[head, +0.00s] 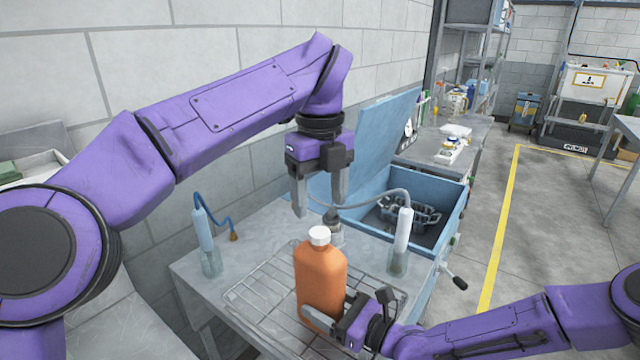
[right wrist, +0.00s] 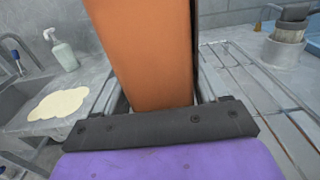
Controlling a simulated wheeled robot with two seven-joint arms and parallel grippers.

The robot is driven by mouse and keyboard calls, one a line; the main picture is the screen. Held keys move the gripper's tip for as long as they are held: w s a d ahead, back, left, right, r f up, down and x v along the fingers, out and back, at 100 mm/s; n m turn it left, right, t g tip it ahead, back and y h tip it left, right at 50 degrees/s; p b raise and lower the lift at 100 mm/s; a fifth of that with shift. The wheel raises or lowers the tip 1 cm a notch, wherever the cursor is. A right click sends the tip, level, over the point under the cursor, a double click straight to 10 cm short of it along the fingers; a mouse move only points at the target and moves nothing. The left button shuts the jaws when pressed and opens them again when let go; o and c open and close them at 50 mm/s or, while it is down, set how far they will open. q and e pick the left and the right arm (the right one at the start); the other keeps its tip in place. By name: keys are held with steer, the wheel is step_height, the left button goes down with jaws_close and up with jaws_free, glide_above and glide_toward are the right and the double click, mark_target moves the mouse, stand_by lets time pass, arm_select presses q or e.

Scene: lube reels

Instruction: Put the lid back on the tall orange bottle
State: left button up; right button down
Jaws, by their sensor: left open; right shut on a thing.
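The tall orange bottle (head: 320,275) stands upright over the wire rack on the metal table. A small white round top (head: 319,236) shows on its neck; I cannot tell whether it is the lid or a bare neck. My right gripper (head: 332,322) is shut on the bottle's lower body. The right wrist view shows the orange body (right wrist: 150,50) between its fingers. My left gripper (head: 317,212) is open above and just behind the bottle top, fingers pointing down. A grey cylinder (head: 334,233) stands behind the bottle, under the left gripper's right finger. I see no separate lid.
Clear bottles with tubes stand at the left (head: 207,250) and right (head: 401,245) of the table. A blue box (head: 455,205) with a raised lid is behind. The wire rack (head: 262,298) extends left.

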mark_target(320, 231)
arm_select(q)
step_height(320, 231, down, 6)
steer(key=shift+f, duration=0.1)
arm_select(e)
steer(key=shift+r, duration=0.1)
arm_select(q)
steer(key=c, duration=1.1)
steer(key=m, duration=0.9)
steer(key=o, duration=1.2)
steer(key=shift+o, duration=0.2)
